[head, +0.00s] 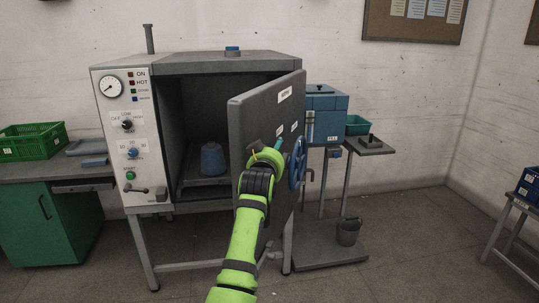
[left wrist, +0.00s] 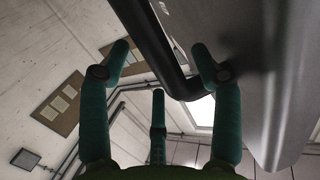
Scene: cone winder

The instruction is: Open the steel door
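The steel door (head: 262,112) of the oven-like cabinet (head: 230,62) stands swung open toward me, showing the dark inside. My left gripper (head: 267,153) is at the door's face, near the blue handwheel (head: 298,163); its fingers are partly hidden in the head view. In the left wrist view, a dark bent bar (left wrist: 150,45), seemingly a handle, passes between the spread fingers of my left gripper (left wrist: 162,72). The grey door surface (left wrist: 285,80) fills the right side. The fingers look open; contact with the bar is unclear. My right gripper is not in view.
A blue-grey cone (head: 212,158) stands inside the cabinet. The control panel (head: 127,130) is on its left front. A green cabinet (head: 60,220) with a green crate (head: 32,141) is at left. A blue machine (head: 325,112) and a bucket (head: 348,231) stand right of the door.

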